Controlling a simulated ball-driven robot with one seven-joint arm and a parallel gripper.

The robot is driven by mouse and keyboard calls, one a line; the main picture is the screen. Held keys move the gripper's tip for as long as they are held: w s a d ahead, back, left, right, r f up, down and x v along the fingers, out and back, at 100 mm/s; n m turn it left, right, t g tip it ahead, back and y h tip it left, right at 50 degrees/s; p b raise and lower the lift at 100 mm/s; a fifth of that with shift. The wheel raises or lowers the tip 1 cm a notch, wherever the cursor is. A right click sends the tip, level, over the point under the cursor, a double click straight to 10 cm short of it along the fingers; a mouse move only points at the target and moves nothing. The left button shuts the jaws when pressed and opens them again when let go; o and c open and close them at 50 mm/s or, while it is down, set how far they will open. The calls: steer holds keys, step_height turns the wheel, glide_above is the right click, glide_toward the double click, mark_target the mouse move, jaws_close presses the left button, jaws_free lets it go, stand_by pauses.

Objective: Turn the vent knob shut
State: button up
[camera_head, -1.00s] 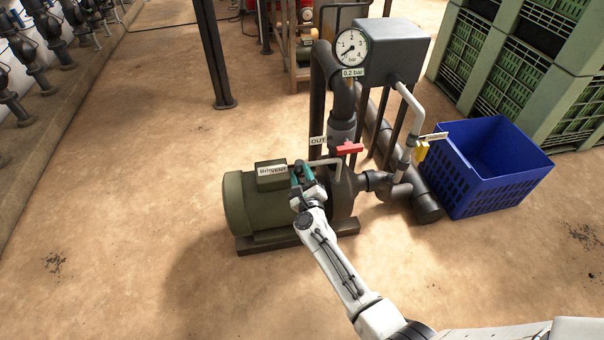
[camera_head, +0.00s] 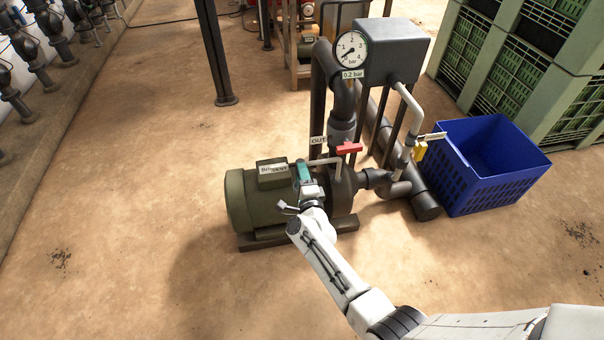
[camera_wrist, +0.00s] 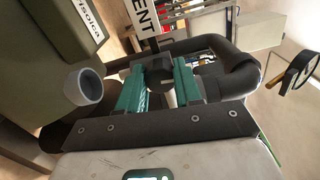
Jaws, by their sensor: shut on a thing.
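The vent knob (camera_wrist: 158,72) is a dark, short round piece in the wrist view, between the two teal fingers of my gripper (camera_wrist: 160,88). My gripper is shut on it. A white plate reading VENT (camera_wrist: 142,18) stands just beyond it. In the head view my gripper (camera_head: 304,172) is at the pump, beside the green motor (camera_head: 238,202), and it hides the knob there.
A red-handled valve (camera_head: 349,148) is just right of my gripper, by the OUT plate. A gauge (camera_head: 351,50) stands above, with a 0.2 bar label. A yellow handle (camera_head: 420,151) and blue crate (camera_head: 480,185) are to the right. The floor in front is clear.

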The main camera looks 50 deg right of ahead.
steer(key=shift+n, duration=0.6)
steer(key=shift+a, duration=0.1)
steer(key=o, duration=1)
steer(key=shift+o, duration=0.2)
steer(key=p+v, duration=0.4)
steer(key=v, duration=0.6)
steer(key=shift+s+a+p, duration=0.25)
steer(key=shift+s+p, duration=0.05)
steer(key=shift+p, duration=0.1)
